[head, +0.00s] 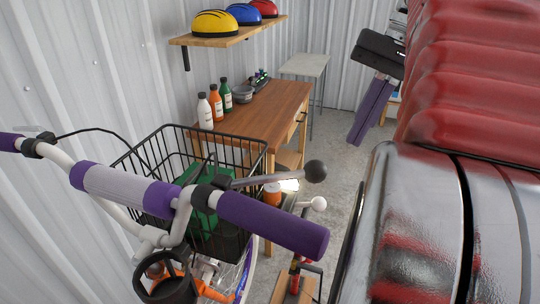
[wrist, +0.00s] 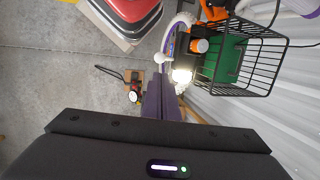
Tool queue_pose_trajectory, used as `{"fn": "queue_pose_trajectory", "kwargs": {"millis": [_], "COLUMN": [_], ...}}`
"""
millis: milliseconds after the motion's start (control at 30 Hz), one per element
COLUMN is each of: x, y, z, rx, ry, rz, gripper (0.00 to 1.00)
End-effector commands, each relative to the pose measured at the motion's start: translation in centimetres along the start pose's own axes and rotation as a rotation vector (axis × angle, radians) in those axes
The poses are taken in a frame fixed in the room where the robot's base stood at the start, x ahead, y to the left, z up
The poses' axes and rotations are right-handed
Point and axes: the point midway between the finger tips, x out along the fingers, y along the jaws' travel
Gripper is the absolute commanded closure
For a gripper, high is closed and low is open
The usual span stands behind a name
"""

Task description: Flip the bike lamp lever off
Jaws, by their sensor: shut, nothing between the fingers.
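The bike lamp (head: 272,196) is orange and black, at the front of the basket, partly behind the handlebar; its bright lit face shows. In the wrist view the lamp (wrist: 199,45) glows white at its lower end. A thin lever with a white ball knob (head: 319,203) sticks out beside the lamp; the knob also shows in the wrist view (wrist: 160,58). My gripper (head: 358,138) has a black body and purple fingers, pointing down at the upper right, apart from the bike. In the wrist view its fingers (wrist: 160,82) are together and empty, their tips just below the knob in the picture.
The bike's handlebar has purple grips (head: 272,226) and a lever with a black ball (head: 316,171). A black wire basket (head: 257,155) holds a green item. A red and chrome vehicle (head: 455,90) stands close on the right. A wooden workbench (head: 265,115) stands behind.

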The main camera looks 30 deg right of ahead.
Motion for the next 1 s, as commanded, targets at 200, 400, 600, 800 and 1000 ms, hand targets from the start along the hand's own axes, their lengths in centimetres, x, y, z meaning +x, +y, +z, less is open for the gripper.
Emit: {"fn": "queue_pose_trajectory", "kwargs": {"millis": [200, 400, 600, 800, 1000], "x": [2.5, 5.1, 7.8, 10.5, 12.4], "y": [0.0, 0.0, -0.1, -0.1, -0.1], "z": [0.1, 0.1, 0.1, 0.1, 0.1], "rx": [-0.001, -0.002, -0.002, -0.002, -0.003], "ry": [-0.002, -0.003, -0.003, -0.003, -0.001], "rz": [0.000, 0.000, 0.000, 0.001, 0.001], "gripper": [1.00, 1.00, 1.00, 1.00, 1.00]}}
